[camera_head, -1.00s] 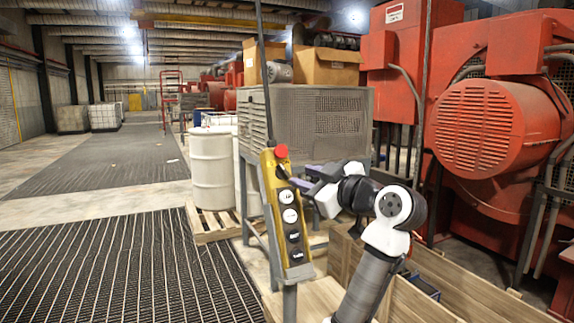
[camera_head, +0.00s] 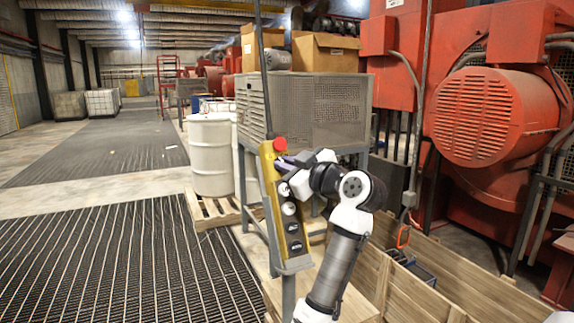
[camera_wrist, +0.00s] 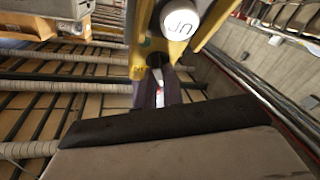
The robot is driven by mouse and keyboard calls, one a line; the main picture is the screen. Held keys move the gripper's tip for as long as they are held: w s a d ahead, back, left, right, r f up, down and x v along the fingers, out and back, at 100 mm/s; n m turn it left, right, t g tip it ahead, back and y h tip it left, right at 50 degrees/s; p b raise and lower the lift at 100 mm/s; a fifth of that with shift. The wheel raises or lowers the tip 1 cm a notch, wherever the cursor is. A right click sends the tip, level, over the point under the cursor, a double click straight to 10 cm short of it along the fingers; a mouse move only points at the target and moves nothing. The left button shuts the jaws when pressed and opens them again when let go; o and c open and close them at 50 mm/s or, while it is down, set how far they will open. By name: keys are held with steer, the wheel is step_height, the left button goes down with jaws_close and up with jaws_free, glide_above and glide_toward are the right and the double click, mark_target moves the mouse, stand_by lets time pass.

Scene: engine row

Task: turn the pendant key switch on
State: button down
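The yellow pendant (camera_head: 268,190) hangs on a dark cable. It has a red mushroom button (camera_head: 280,145) at its top and a column of round buttons below. In the wrist view the pendant (camera_wrist: 140,50) fills the top middle, with its white UP button (camera_wrist: 180,18) close by. A dark round opening (camera_wrist: 157,62), perhaps the key switch, sits at the fingertips; the key itself is not clear. My gripper (camera_head: 287,161) is at the pendant's upper right, just below the red button. Its purple fingers (camera_wrist: 157,88) are a narrow gap apart, with a pale and red sliver showing between them.
A grey vented cabinet (camera_head: 318,105) with cardboard boxes (camera_head: 325,55) on top stands behind the pendant. White drums (camera_head: 211,155) stand on a pallet to the left. A wooden crate (camera_head: 420,295) is at the lower right. Dark grating (camera_head: 120,260) on the left is clear.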

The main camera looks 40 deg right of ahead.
steer(key=shift+m, duration=0.3)
steer(key=shift+a+f+m+h+b, duration=0.1)
steer(key=shift+m+h+b, duration=0.45)
steer(key=shift+m, duration=0.55)
steer(key=m+h, duration=0.3)
steer(key=m, duration=0.2)
steer(key=shift+a, duration=0.1)
steer(key=m+h, duration=0.2)
steer(key=m, duration=0.1)
steer(key=shift+r+m+p, duration=0.2)
steer(key=shift+m+p, duration=0.1)
steer(key=shift+p, duration=0.1)
steer(key=shift+m+g+h+p, duration=0.45)
steer(key=shift+m+g+h, duration=0.1)
steer(key=shift+m, duration=0.65)
steer(key=shift+m+g+h+p, duration=0.4)
steer(key=shift+m+g+h, duration=0.1)
steer(key=shift+m, duration=0.7)
steer(key=c, duration=1.5)
jaws_free()
steer(key=shift+f, duration=0.1)
